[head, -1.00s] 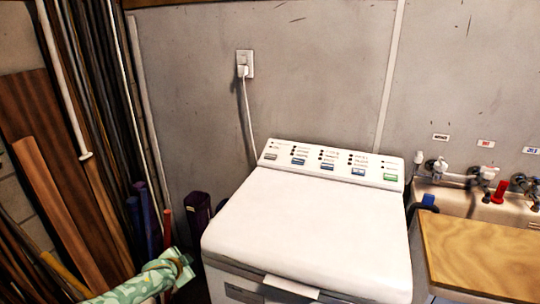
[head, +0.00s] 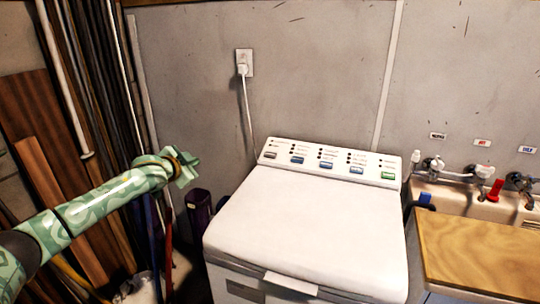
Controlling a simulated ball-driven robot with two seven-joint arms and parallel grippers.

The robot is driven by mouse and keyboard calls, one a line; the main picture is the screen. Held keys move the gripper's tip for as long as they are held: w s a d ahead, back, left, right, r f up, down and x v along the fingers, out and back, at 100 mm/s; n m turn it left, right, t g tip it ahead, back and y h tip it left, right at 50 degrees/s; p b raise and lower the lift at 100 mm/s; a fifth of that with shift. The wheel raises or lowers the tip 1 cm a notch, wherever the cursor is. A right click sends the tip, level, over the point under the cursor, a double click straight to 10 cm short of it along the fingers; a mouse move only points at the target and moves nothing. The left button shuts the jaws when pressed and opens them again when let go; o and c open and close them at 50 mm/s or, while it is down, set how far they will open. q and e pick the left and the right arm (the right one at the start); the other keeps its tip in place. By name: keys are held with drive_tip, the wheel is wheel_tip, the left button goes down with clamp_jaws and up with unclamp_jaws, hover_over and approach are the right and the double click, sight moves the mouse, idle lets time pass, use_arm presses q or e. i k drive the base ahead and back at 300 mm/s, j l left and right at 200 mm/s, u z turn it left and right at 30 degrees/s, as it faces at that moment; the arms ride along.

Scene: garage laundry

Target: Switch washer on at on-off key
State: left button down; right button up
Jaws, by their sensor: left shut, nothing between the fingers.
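The white washer (head: 305,235) stands in the middle with its lid closed. Its sloped control panel (head: 330,160) runs along the back edge and carries several keys. A grey key (head: 270,155) is at the panel's left end, blue keys are in the middle, and a green key (head: 388,176) is at the right end. The key labels are too small to read. My left gripper (head: 190,168) is shut and empty, in the air left of the panel and apart from the washer. My right gripper is not in view.
A wall outlet (head: 244,62) with a plugged-in cord is above the washer. Long boards and pipes (head: 75,130) lean at the left. A wooden counter (head: 480,255) and a sink with taps (head: 470,200) are at the right. The space above the washer is clear.

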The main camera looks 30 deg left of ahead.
sight(268, 154)
drive_tip(key=i+l, duration=0.2)
drive_tip(key=i, duration=0.3)
drive_tip(key=i+l, duration=0.25)
drive_tip(key=i, duration=0.2)
